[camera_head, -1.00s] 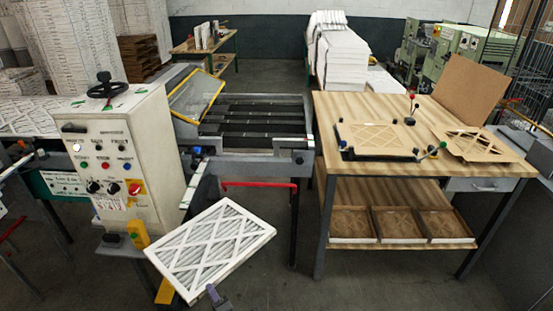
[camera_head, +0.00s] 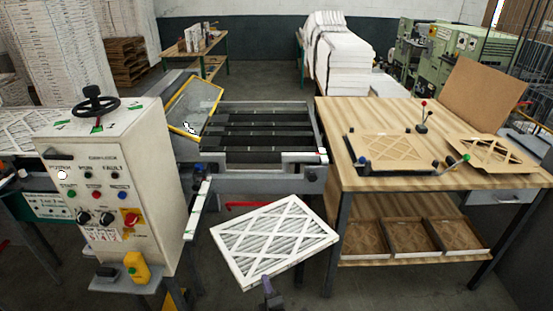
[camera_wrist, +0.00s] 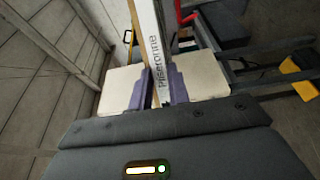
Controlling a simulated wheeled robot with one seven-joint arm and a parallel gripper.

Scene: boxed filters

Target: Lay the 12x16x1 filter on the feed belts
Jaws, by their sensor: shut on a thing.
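A white-framed pleated filter (camera_head: 274,240) with a diagonal lattice face is held tilted in the air, in front of the feed belts. My gripper (camera_head: 268,284) is shut on its near edge. In the wrist view my gripper (camera_wrist: 162,85) pinches the filter's white edge (camera_wrist: 153,42), which carries printed lettering; the size is not readable. The feed belts (camera_head: 255,132) are several dark strips in a grey frame, behind and above the filter in the head view. No filter lies on them. A yellow-edged guard (camera_head: 196,103) stands tilted open at their left.
A control cabinet (camera_head: 104,170) with a handwheel stands left of the belts. A wooden table (camera_head: 440,182) with a frame fixture (camera_head: 387,153) stands close on the right. A red bar (camera_head: 246,205) shows behind the filter, below the belt frame.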

